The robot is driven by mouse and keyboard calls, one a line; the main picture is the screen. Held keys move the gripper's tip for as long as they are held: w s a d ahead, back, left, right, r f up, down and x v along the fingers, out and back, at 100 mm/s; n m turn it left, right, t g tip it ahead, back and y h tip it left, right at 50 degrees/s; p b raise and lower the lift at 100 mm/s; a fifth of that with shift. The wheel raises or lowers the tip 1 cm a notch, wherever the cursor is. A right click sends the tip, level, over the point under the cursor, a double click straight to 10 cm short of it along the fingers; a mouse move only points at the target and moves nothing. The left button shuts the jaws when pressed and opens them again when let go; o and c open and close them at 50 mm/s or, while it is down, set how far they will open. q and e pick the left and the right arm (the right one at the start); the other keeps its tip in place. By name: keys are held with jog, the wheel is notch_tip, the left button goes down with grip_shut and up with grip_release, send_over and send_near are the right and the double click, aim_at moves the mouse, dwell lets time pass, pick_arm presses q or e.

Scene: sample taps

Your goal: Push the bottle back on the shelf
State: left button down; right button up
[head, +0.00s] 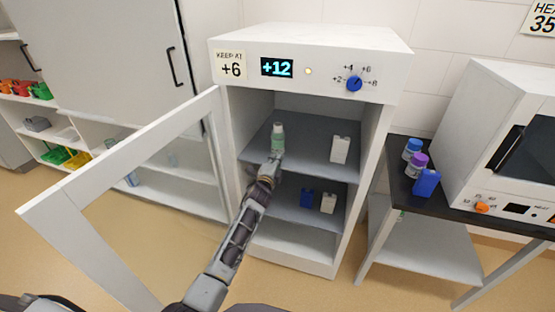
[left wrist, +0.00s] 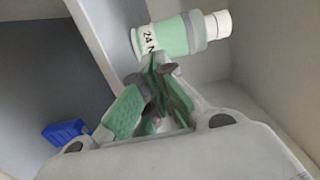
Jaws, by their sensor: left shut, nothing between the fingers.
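The bottle (head: 277,138) is green with a white cap and stands upright on the upper shelf (head: 305,130) of the open cabinet, toward the left side. In the left wrist view the bottle (left wrist: 188,38) appears tilted in the picture, with part of a label reading "24". My left gripper (head: 271,164) reaches in from the front, its fingers shut and empty, right in front of the bottle's lower part. In the left wrist view the fingertips (left wrist: 158,66) are at the bottle's near side; I cannot tell whether they touch it. My right gripper is not in view.
Blue (head: 306,197) and white (head: 328,203) bottles stand on the shelf below. The cabinet door (head: 125,170) hangs open at left. The display (head: 277,68) reads +12. A side table (head: 398,172) holds several containers.

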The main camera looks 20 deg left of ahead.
pick_arm(q)
jog(key=shift+s+r, duration=0.2)
jog(key=shift+s, duration=0.15)
jog(key=s, duration=0.9)
jog(key=shift+s+f, duration=0.15)
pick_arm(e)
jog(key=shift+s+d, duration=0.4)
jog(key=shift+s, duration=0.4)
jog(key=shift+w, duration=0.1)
